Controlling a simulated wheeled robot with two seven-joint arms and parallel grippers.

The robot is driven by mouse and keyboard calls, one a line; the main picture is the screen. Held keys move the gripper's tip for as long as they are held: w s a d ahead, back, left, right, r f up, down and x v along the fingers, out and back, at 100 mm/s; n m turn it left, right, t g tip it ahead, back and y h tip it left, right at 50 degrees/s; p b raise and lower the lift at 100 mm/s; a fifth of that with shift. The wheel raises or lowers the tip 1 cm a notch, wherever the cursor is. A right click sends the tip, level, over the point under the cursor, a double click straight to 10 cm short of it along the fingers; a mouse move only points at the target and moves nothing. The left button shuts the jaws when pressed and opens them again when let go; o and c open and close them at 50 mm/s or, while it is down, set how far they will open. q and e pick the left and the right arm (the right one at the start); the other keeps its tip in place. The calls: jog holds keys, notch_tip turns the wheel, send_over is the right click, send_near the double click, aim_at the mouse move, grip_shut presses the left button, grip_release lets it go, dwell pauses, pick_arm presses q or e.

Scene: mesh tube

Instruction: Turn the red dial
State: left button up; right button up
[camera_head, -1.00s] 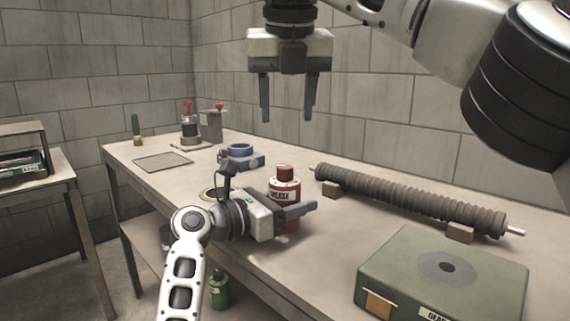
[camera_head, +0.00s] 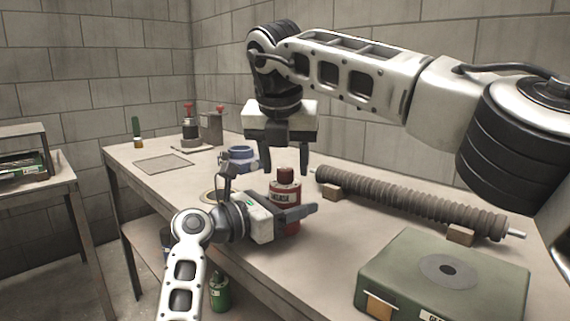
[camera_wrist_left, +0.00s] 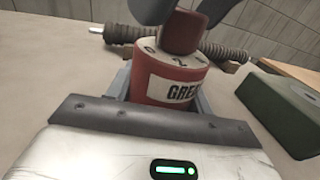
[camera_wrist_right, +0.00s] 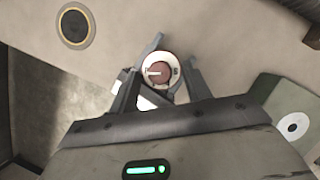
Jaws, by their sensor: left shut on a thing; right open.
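The red dial (camera_head: 286,175) is the dark red knob on top of a red can labelled GREASE (camera_head: 284,198). In the right wrist view the dial (camera_wrist_right: 158,72) sits on a white marked face with a pale line across it. My left gripper (camera_head: 302,212) is shut around the can's body, which stands upright on the bench. My right gripper (camera_head: 285,163) is open, pointing down just above the can. Its fingers show on either side of the dial (camera_wrist_left: 181,32) in the left wrist view; contact cannot be told.
A ribbed tube (camera_head: 410,200) lies on wooden blocks behind right. A green box (camera_head: 445,275) stands at the front right. A blue clamp-like part (camera_head: 238,158), a flat mesh (camera_head: 163,164) and red-topped devices (camera_head: 190,128) are farther left. The bench's front edge is close to the can.

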jog(key=shift+w+f, duration=0.15)
jog(key=shift+f, duration=0.25)
jog(key=shift+c, duration=0.2)
jog(key=c, duration=1)
jog(key=shift+o, duration=0.2)
